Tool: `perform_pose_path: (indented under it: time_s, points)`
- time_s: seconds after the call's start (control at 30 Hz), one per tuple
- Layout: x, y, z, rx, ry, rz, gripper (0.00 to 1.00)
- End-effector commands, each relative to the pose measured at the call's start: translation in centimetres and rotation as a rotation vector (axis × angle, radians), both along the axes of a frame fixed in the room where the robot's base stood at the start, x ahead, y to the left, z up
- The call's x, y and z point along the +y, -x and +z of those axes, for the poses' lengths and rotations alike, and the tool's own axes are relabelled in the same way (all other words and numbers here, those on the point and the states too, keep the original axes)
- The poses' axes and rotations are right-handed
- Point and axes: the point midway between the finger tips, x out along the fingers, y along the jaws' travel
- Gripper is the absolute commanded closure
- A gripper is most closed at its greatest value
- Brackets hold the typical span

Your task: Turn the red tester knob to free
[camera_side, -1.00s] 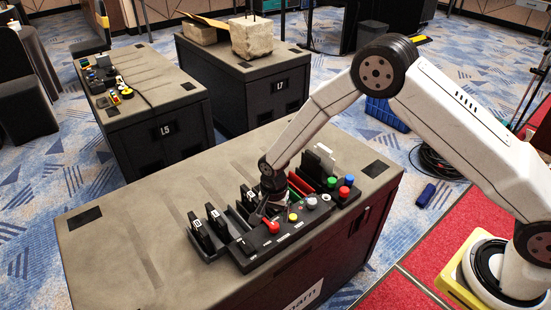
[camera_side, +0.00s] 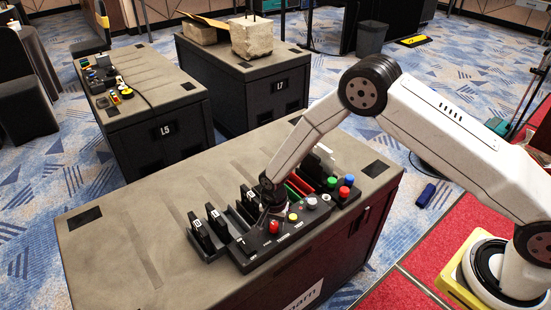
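The red tester knob (camera_side: 273,227) is on the sloped front of a black tester panel (camera_side: 252,257) on the near case. It looks narrow and roughly upright in the picture. My gripper (camera_side: 267,215) points down just behind and left of the knob, close to it. I cannot tell whether it touches the knob. Its fingers are small and dark against the black panel, so their opening cannot be made out. The panel's labels are too small to read.
Black upright modules (camera_side: 200,231) stand at left. The case top (camera_side: 125,240) farther left is clear.

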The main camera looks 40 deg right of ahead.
Motion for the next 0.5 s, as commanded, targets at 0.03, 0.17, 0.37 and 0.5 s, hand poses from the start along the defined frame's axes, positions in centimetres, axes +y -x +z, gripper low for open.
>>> perform_pose_path:
  time_s: [0.03, 0.17, 0.37, 0.5]
  points:
    - [0.01, -0.02, 0.02, 0.000, 0.000, 0.000, 0.91]
    - [0.01, -0.02, 0.03, 0.000, 0.000, 0.000, 1.00]
    - [0.01, -0.02, 0.04, -0.001, -0.001, 0.015, 1.00]
    - [0.00, -0.02, 0.04, -0.001, 0.001, 0.050, 1.00]
